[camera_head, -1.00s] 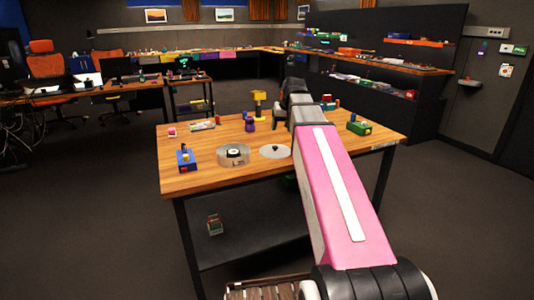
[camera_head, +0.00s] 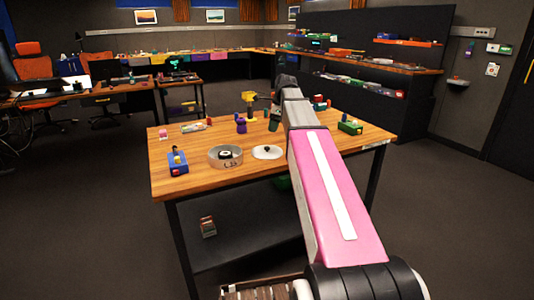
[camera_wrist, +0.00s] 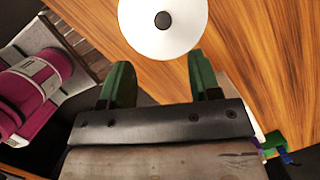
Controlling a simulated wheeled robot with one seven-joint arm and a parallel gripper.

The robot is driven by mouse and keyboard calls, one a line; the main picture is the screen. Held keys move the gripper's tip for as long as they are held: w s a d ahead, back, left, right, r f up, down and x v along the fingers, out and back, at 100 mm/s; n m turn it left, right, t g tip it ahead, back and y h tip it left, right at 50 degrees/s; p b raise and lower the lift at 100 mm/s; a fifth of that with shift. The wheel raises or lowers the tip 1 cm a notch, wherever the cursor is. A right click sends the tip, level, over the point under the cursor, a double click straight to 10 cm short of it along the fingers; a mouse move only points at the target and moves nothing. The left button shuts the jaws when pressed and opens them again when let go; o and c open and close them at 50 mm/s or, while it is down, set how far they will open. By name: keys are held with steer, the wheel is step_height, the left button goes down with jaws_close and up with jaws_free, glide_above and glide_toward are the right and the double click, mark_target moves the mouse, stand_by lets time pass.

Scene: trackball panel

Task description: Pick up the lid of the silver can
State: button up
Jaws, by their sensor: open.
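The lid is a pale round disc with a dark knob (camera_head: 267,152), lying flat on the wooden table to the right of the silver can. It also shows in the wrist view (camera_wrist: 185,35), cut off by the top edge. The silver can (camera_head: 226,161) is a low, wide round tin standing uncovered, with a dark object inside. My gripper (camera_wrist: 160,80) has two green fingers spread apart with nothing between them. In the wrist view the lid shows just beyond the fingertips, its knob roughly in line with the gap; the height between them is unclear.
The wooden table (camera_head: 210,185) also holds a blue block with small parts (camera_head: 177,163) at the left, a purple item (camera_head: 241,124), a yellow item (camera_head: 249,104) and a green box (camera_head: 350,127) at the right. Bare wood lies in front of the can and lid.

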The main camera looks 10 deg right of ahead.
glide_above(267, 150)
steer(key=d, duration=0.2)
steer(key=shift+m, duration=0.4)
steer(key=x, duration=0.5)
steer(key=shift+w+d+f, duration=0.1)
steer(key=shift+d, duration=0.3)
steer(key=shift+x, duration=2.85)
steer(key=shift+w+d, duration=0.1)
steer(key=shift+d, duration=0.1)
steer(key=c, duration=1)
